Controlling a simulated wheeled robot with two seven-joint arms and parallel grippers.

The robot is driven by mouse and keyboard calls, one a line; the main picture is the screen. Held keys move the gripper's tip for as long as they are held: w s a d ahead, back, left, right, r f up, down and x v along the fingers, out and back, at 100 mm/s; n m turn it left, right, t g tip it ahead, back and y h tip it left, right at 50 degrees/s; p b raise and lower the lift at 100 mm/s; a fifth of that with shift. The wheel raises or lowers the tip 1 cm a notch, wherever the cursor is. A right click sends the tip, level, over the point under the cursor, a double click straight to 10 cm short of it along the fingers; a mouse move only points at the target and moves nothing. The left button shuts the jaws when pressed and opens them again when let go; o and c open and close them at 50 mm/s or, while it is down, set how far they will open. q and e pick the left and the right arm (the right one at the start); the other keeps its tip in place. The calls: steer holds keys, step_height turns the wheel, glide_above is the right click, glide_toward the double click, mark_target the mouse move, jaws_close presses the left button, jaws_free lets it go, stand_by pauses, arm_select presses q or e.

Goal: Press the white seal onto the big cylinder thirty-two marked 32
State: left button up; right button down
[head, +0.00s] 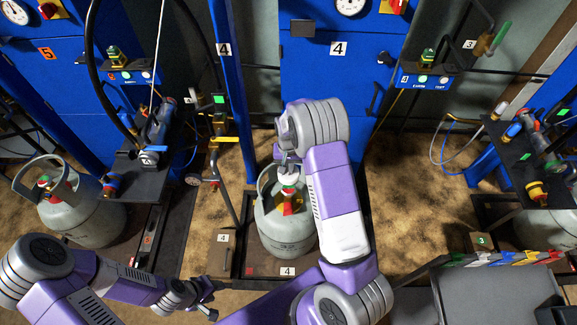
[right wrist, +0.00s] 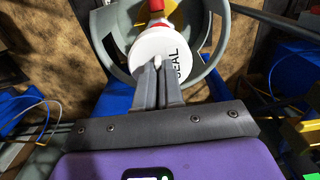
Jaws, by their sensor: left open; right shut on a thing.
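The white seal (right wrist: 148,48), a round disc lettered SEAL, is between the fingertips of my right gripper (right wrist: 157,70). In the head view, my right gripper (head: 286,162) reaches down over the grey cylinder (head: 287,232) in the middle bay, with the seal (head: 286,181) at the cylinder's top. The cylinder stands upright; its valve has red and green parts. Its collar (right wrist: 218,50) surrounds the seal in the right wrist view. Whether the seal touches the valve is unclear. I cannot read a 32 on the cylinder. My left gripper (head: 203,300) is open and empty at the lower left.
Another grey cylinder (head: 82,215) stands at the left. A black shelf with tools (head: 140,172) is left of the middle bay, and another tool shelf (head: 535,160) is at the right. A grey cart top (head: 490,290) fills the lower right. Blue cabinets stand behind.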

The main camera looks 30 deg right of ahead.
steer(key=b, duration=0.6)
glide_above(289, 188)
steer(key=shift+a+f, duration=0.1)
steer(key=shift+f, duration=4)
steer(key=shift+f+b, duration=0.7)
steer(key=shift+f, duration=0.95)
steer(key=c, duration=1.2)
jaws_free()
step_height(289, 188, up, 8)
steer(key=p, duration=0.3)
steer(key=shift+f, duration=0.15)
